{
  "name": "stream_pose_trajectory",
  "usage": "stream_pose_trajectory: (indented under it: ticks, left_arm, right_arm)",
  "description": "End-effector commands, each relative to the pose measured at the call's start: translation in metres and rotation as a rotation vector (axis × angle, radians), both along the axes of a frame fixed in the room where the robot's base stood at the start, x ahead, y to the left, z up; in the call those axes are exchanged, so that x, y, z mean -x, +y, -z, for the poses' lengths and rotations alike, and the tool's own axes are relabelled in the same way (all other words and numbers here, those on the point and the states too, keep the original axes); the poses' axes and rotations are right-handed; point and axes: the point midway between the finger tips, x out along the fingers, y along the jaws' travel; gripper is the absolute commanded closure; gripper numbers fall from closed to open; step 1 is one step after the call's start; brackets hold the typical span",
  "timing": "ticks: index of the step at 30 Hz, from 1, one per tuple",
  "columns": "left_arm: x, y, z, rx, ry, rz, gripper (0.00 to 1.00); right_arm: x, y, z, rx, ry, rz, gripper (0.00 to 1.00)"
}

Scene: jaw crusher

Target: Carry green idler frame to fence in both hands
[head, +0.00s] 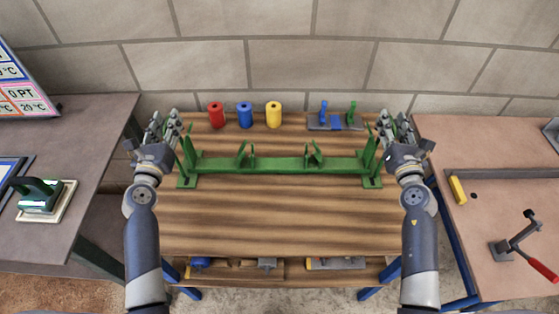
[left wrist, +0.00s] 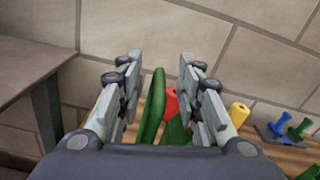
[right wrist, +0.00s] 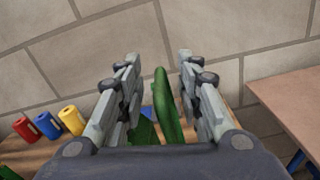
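The green idler frame (head: 278,165) lies across the wooden table, a long bar with upright brackets at both ends and two pairs of smaller ones in between. My left gripper (head: 166,122) is at its left end. In the left wrist view the green end upright (left wrist: 152,108) stands between the open fingers, apart from both. My right gripper (head: 396,122) is at the right end. In the right wrist view the green end upright (right wrist: 166,105) is between the open fingers, apart from both. No fence can be made out.
Red (head: 216,115), blue (head: 245,115) and yellow (head: 274,114) cylinders stand behind the frame, beside a grey-blue fixture (head: 335,120). The table's front half (head: 275,220) is clear. Side benches stand left (head: 70,140) and right (head: 490,215); a brick wall is behind.

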Motion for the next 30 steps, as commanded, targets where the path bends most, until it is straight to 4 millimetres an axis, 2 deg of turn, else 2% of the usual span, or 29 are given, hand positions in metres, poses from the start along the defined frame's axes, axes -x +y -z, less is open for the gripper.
stream_pose_trajectory:
  ticks: [4,5,9,20,21,30]
  left_arm:
    - [0.000,0.000,0.000,0.000,0.000,0.000,0.67]
    - [0.000,0.000,0.000,-0.001,0.000,0.000,0.71]
    - [0.000,0.000,0.000,0.000,0.000,0.000,1.00]
    - [0.000,-0.002,0.000,0.006,-0.002,0.003,1.00]
    - [-0.001,-0.001,-0.008,0.006,-0.015,0.000,1.00]
    - [-0.001,-0.003,-0.013,0.011,-0.015,0.002,1.00]
  right_arm:
    - [0.000,0.000,0.000,0.000,0.000,0.000,0.67]
    - [0.000,0.000,0.000,0.000,0.000,0.000,0.71]
    - [0.000,0.000,0.000,0.000,0.000,0.000,1.00]
    - [0.000,0.002,0.001,-0.005,0.001,-0.004,1.00]
    - [-0.001,0.001,-0.008,-0.005,-0.013,0.000,1.00]
    - [-0.001,0.003,-0.011,-0.010,-0.011,-0.004,1.00]
